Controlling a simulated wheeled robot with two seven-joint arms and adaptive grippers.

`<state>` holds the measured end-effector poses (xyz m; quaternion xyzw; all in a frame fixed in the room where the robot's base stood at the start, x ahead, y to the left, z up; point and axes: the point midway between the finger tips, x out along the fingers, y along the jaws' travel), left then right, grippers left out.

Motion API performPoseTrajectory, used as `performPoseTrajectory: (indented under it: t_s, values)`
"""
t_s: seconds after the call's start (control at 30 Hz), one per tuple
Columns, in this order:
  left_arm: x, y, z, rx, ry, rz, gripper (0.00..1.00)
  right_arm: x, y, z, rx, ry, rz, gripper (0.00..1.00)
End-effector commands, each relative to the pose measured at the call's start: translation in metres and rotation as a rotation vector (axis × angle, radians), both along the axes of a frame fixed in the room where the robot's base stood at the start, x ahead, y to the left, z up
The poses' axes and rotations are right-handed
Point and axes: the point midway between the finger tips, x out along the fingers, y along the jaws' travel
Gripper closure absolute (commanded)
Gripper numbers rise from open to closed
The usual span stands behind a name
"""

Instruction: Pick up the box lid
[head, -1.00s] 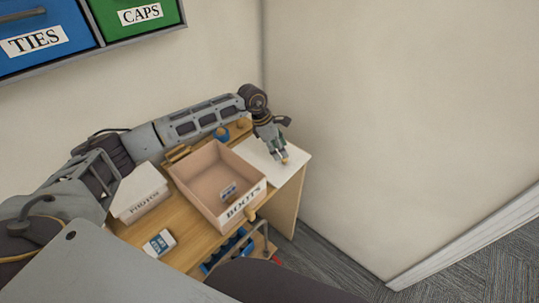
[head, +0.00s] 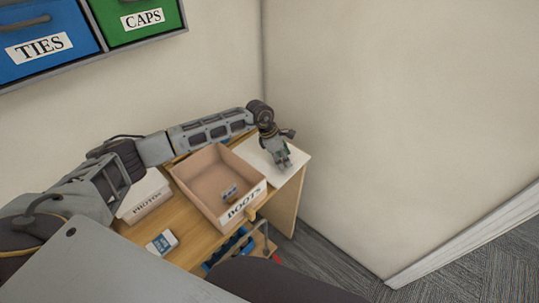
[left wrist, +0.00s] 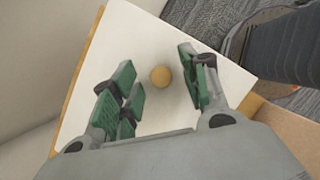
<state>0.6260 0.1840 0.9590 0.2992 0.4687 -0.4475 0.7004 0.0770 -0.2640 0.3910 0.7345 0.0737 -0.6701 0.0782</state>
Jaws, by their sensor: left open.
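The box lid (head: 295,155) is a flat white panel lying at the right end of the desk, beside the open BOOTS box (head: 222,212). In the left wrist view the lid (left wrist: 148,35) has a round wooden knob (left wrist: 160,76) in its middle. My left gripper (head: 283,162) points down over the lid and hides the knob in the head view. In the left wrist view its green-padded fingers (left wrist: 158,68) are open, one on each side of the knob, apart from it. My right gripper is not in view.
A white PHOTOS box (head: 146,203) stands at the desk's left, partly behind my left arm. A small blue-and-white box (head: 162,242) lies on the desktop (head: 190,237). Walls close in behind and to the right. TIES (head: 45,45) and CAPS (head: 145,18) bins hang above.

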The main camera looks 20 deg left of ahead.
Motion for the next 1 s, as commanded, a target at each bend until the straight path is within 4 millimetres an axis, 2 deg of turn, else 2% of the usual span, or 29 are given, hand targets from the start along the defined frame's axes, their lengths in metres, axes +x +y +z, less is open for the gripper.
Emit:
performPoseTrajectory:
  t_s: [0.17,0.57,0.9,1.0]
  values:
    - [0.0012,-0.0026,-0.0059,-0.001,0.0,0.001,0.55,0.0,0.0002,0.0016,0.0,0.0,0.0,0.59]
    - [0.0011,-0.0024,-0.0061,-0.001,0.0,0.0,0.55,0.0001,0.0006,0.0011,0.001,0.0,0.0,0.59]
    - [0.0011,-0.0023,-0.006,-0.001,0.0,0.0,0.97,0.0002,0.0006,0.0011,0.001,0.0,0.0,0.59]
    - [0.0012,-0.0023,-0.0059,-0.001,0.0,0.0,1.0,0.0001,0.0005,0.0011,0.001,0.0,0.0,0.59]
